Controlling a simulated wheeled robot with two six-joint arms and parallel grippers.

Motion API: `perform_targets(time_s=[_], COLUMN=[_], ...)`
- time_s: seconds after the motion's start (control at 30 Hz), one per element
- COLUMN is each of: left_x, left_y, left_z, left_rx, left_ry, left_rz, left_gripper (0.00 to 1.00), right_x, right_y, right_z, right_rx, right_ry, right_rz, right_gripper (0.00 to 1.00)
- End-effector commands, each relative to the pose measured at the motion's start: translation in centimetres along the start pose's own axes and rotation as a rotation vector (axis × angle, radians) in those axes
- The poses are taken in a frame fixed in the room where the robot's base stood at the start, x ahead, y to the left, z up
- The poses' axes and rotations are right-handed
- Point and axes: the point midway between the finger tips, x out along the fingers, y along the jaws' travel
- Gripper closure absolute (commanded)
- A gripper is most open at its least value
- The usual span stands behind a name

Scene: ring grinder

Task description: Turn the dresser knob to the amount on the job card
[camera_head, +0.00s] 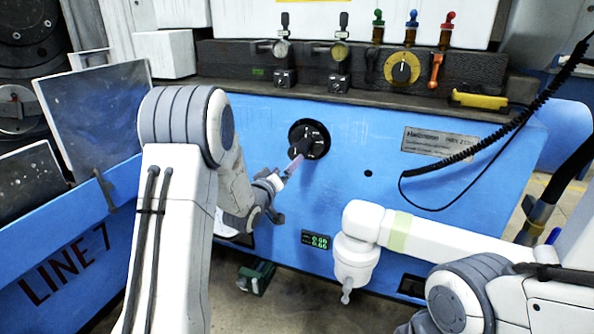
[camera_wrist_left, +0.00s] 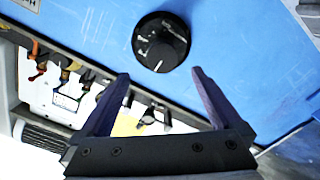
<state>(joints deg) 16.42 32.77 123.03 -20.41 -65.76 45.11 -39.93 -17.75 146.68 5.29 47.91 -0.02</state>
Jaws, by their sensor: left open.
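The dresser knob (camera_head: 309,139) is a round black dial with a raised grip bar and pale markings, set in the blue machine front. In the left wrist view the knob (camera_wrist_left: 161,42) lies ahead of the fingertips, between their lines and slightly apart from them. My left gripper (camera_head: 287,187) is open and empty, below and left of the knob; one finger overlaps its lower edge in the head view. Its two fingers spread wide in the wrist view (camera_wrist_left: 160,76). A small green-digit display (camera_head: 317,241) sits below the knob; its digits are too small to read surely.
A dark ledge (camera_head: 390,97) above holds small valves, a yellow-ringed dial (camera_head: 402,69) and colored-top fittings. A yellow card (camera_wrist_left: 128,124) shows near it. A nameplate (camera_head: 438,143) and a coiled black cable (camera_head: 500,137) are to the right. The panel around the knob is clear.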

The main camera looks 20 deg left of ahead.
Motion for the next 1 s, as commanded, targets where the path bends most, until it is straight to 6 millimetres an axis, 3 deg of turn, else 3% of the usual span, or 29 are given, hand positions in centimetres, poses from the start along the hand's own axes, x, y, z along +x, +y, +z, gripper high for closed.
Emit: perform_targets(time_s=[0.17, 0.6, 0.8, 1.0], left_x=[1.1, 8.6, 10.2, 10.5], left_y=[-0.7, -0.5, -0.5, -0.4], left_z=[-0.2, -0.3, -0.4, -0.5], left_rx=[-0.012, -0.011, -0.011, -0.011], left_ry=[0.025, 0.021, 0.021, 0.021], left_rz=[0.015, 0.014, 0.013, 0.012], left_gripper=[0.01, 0.01, 0.01, 0.01], right_x=[0.7, 2.0, 2.2, 2.2], right_y=[0.1, 0.1, 0.2, 0.2], right_z=[0.0, 0.1, 0.1, 0.1], right_rx=[0.000, 0.000, 0.000, 0.000], right_ry=[0.001, 0.001, 0.000, 0.000], right_rz=[0.000, 0.000, 0.000, 0.000], right_gripper=[0.22, 0.22, 0.22, 0.22])
